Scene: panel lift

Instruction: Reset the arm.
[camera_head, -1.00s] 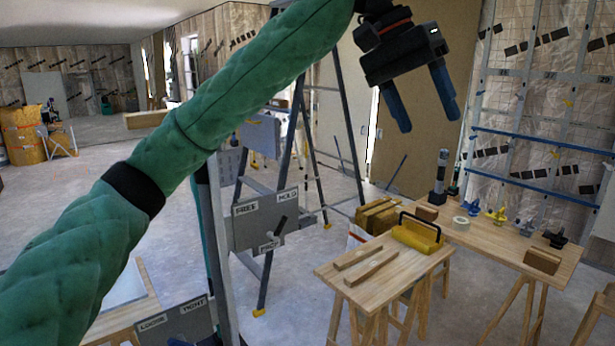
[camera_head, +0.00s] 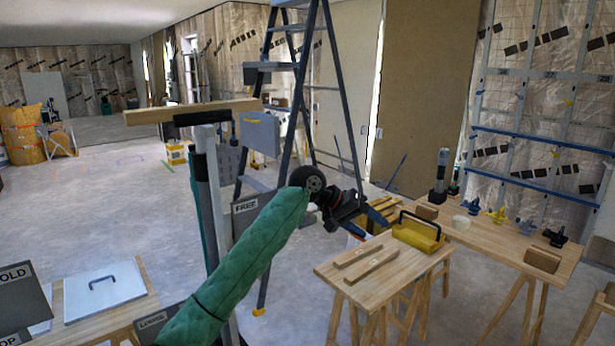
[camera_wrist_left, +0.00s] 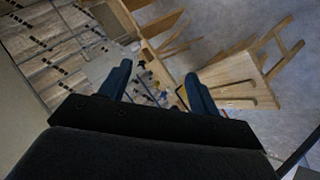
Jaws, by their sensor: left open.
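My left arm, in a green quilted sleeve, comes in from the bottom of the head view and reaches up to the middle. My left gripper (camera_head: 377,219) has blue fingers and is open and empty. My right gripper is not in view.
A small wooden table (camera_head: 385,283) holds two wood strips and a yellow tool (camera_head: 418,234). A longer bench (camera_head: 500,250) carries clamps and tape. A stepladder (camera_head: 345,95) and a post topped by a wooden beam (camera_head: 160,113) stand near the arm. Open floor lies at left.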

